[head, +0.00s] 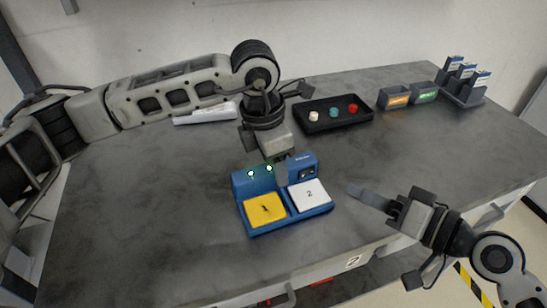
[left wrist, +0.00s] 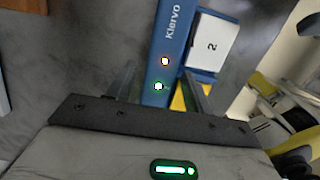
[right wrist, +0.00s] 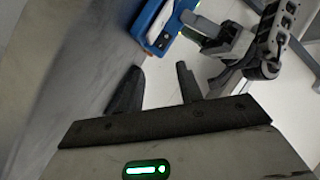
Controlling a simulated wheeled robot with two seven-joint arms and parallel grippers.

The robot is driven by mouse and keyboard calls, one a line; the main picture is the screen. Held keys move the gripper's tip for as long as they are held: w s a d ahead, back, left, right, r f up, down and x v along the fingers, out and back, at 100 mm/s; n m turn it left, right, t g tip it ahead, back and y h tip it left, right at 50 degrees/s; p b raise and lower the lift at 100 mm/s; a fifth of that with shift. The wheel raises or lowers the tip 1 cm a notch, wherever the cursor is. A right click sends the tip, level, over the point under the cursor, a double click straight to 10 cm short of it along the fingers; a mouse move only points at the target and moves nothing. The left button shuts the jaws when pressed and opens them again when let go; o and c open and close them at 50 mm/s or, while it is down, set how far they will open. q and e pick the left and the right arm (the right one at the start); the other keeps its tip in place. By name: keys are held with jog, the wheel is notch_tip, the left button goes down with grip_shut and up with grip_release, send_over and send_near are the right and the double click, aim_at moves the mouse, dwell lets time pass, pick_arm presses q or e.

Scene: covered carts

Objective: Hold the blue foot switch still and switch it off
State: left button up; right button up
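The blue foot switch (head: 241,185) stands on the grey table, with a yellow pedal marked 1 (head: 265,209) and a white pedal marked 2 (head: 310,195). Two lit lamps (head: 260,171) and a black rocker switch (head: 306,172) sit on its raised back part. My left gripper (head: 280,172) is at that back part; in the left wrist view its spread fingers (left wrist: 163,85) straddle the blue housing (left wrist: 176,30), with a gap showing on the left side. My right gripper (head: 372,198) is right of the foot switch, apart from it; its fingers (right wrist: 160,80) are open and empty.
A black tray (head: 333,125) with white, teal and red round pieces lies behind. Two labelled bins (head: 410,97) and a rack of small boxes (head: 466,85) stand at the back right. A white object (head: 205,114) lies behind my left arm. Table around the foot switch is clear.

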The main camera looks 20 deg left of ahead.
pick_arm(q)
jog(key=c, duration=1)
pick_arm(e)
jog(key=c, duration=0.4)
jog(key=shift+a+r+n, duration=0.15)
jog(key=shift+n, duration=0.25)
grip_shut()
notch_tip(320, 180, up, 7)
jog(key=n+g+h, duration=0.6)
jog(key=n, duration=1.6)
jog(key=shift+s, duration=0.3)
jog(key=shift+a+r, duration=0.1)
